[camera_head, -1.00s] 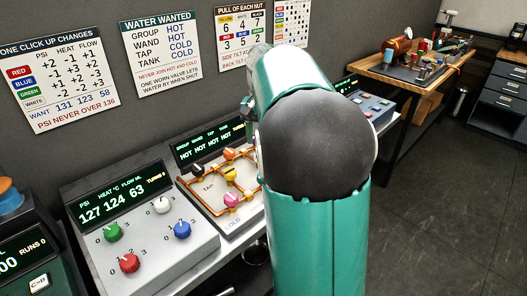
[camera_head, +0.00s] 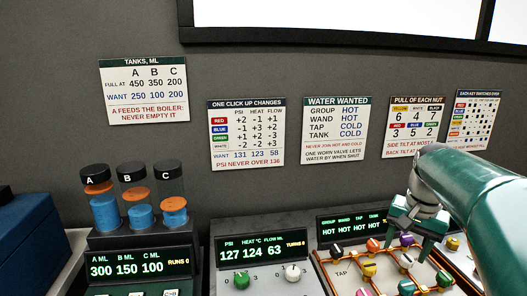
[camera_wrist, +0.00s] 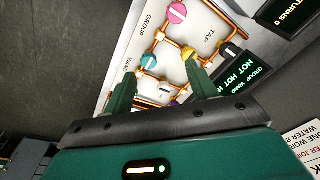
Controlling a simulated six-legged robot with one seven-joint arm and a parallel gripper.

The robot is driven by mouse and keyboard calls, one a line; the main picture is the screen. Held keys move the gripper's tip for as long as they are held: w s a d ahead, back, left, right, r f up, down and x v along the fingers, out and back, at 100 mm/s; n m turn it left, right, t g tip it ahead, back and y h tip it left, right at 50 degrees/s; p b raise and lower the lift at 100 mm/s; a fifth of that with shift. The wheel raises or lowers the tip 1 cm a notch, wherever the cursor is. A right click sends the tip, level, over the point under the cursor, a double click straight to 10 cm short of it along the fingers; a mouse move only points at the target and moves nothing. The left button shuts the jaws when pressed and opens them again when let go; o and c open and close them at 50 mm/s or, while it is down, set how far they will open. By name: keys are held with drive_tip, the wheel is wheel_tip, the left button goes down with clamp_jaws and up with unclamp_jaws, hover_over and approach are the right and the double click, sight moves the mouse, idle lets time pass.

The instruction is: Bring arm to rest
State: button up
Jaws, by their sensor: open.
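My green gripper (camera_head: 425,232) is at the right in the head view, pointing down over or in front of the valve panel (camera_head: 335,270) with its copper pipes. In the wrist view my gripper (camera_wrist: 162,78) has its two green fingers apart, with nothing held between them. I cannot tell whether the fingers touch anything. The panel display (camera_head: 352,228) reads HOT four times.
Left of the valve panel stands a grey console (camera_head: 300,249) reading 127, 124, 63. Further left is the tank unit (camera_head: 105,243) with tubes A, B and C, then a blue box (camera_head: 28,240). Several signs, such as the WATER WANTED sign (camera_head: 337,130), hang on the wall.

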drive_tip(key=s+a+f+n+t, duration=0.2)
drive_tip(key=s+a+n, duration=0.2)
drive_tip(key=s+a, duration=0.4)
drive_tip(key=s+a+f+n+t, duration=0.2)
drive_tip(key=s+a+n, duration=0.1)
drive_tip(key=s+a, duration=0.5)
drive_tip(key=shift+s+a+f+n, duration=0.25)
drive_tip(key=shift+a+n, duration=0.15)
drive_tip(key=shift+a, duration=0.15)
drive_tip(key=shift+d, duration=0.2)
